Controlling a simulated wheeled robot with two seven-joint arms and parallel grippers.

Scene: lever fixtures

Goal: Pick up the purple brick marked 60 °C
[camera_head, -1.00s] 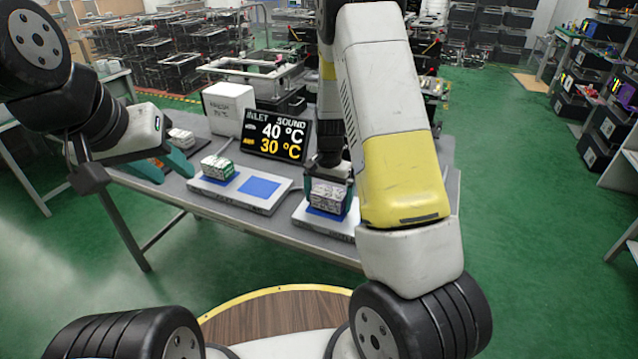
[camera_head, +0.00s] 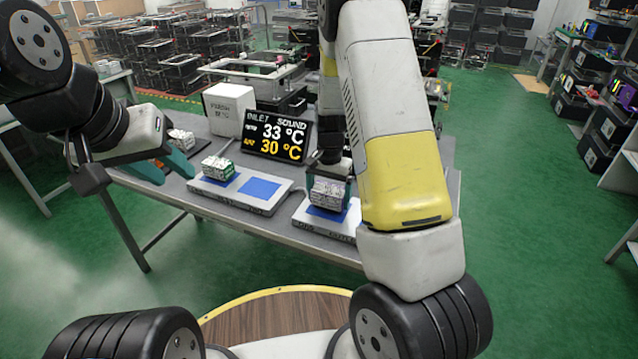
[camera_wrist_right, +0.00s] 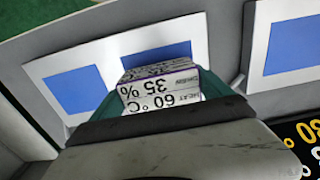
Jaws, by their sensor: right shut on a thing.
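A pale brick with a purple edge, marked 60 °C and 35 % (camera_wrist_right: 160,92), is between the teal fingers of my right gripper (camera_wrist_right: 155,105). In the head view this brick (camera_head: 328,194) is over the blue square of the right white plate, and my right gripper (camera_head: 330,182) is shut on it from above. Whether it clears the plate is hard to tell. My left gripper (camera_head: 165,166) is at the table's left end with its teal fingers apart and nothing visible between them.
A green-and-white brick (camera_head: 217,168) sits on the left white plate (camera_head: 207,190), beside a bare blue square (camera_head: 259,187). Another pale brick (camera_head: 181,138) lies behind my left gripper. A black display (camera_head: 277,136) and a white box (camera_head: 229,108) stand at the back of the table.

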